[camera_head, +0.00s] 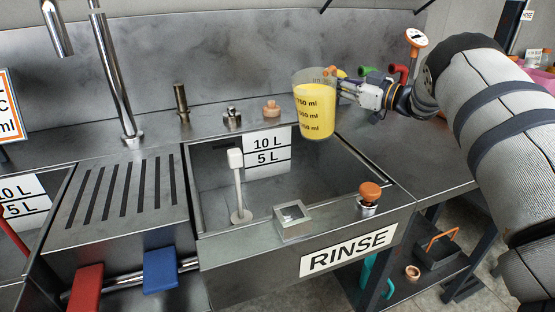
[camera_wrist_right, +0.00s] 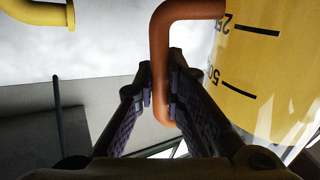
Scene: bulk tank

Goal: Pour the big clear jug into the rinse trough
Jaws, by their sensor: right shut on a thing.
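The big clear jug (camera_head: 315,125) is nearly full of yellow liquid, above its 750 ml mark. It looks about upright and hangs over the back right part of the rinse trough (camera_head: 345,220). My right gripper (camera_head: 341,88) comes in from the right and is shut on the jug's orange handle. The right wrist view shows the handle (camera_wrist_right: 180,15) between the finger pads (camera_wrist_right: 160,88), with the jug wall (camera_wrist_right: 262,70) at right. The trough holds a white upright stem (camera_head: 238,185) and a level plate (camera_head: 266,152). My left gripper is out of view.
An orange knob (camera_head: 370,192) and a square metal box (camera_head: 292,221) sit on the trough's front rim. A tap (camera_head: 118,80) and a slotted drainboard (camera_head: 120,200) are at left.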

